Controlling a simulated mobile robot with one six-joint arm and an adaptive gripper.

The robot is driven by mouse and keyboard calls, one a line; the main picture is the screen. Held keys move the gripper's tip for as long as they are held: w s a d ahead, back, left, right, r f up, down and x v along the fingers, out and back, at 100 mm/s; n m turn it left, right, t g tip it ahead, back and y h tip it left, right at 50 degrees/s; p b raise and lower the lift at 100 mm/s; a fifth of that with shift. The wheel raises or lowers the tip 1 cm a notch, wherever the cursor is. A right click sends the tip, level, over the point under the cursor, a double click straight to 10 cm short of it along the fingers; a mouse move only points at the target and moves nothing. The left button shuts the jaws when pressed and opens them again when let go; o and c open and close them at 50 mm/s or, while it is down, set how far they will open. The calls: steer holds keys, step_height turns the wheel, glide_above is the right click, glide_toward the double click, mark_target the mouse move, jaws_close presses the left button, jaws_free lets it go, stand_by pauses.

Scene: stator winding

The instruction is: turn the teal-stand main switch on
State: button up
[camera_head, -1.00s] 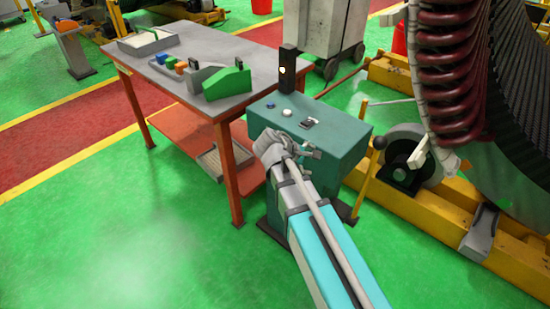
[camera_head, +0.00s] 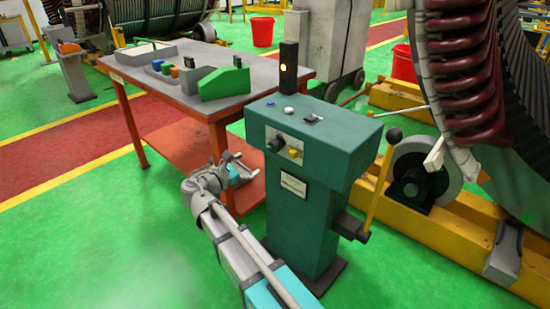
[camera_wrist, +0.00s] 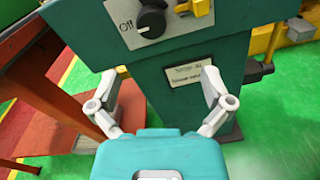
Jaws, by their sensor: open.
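The teal stand (camera_head: 300,215) stands upright in the middle of the head view. On its front face are a black rotary knob (camera_head: 277,144) on a pale plate and a yellow switch (camera_head: 294,153) to its right. In the wrist view the black knob (camera_wrist: 152,20) has the word "Off" to its left, and the yellow switch (camera_wrist: 199,7) is cut by the top edge. My gripper (camera_head: 238,170) is open and empty, in front of the stand and below the knob.
A label plate (camera_head: 293,184) is on the column. A yellow lever (camera_head: 378,185) with a dark ball stands at the stand's right. The orange table (camera_head: 218,95) is close on the left. A lamp post (camera_head: 289,68) rises behind the stand's top.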

mark_target(273, 147)
steer(key=shift+s+a+f+n+t, duration=0.1)
steer(key=shift+a+n+t, duration=0.2)
steer(key=shift+a, duration=0.45)
steer(key=x, duration=1.4)
steer(key=shift+s, duration=0.1)
steer(key=c, duration=1)
steer(key=shift+d, duration=0.25)
steer(key=shift+c, duration=0.7)
steer(key=shift+a, duration=0.15)
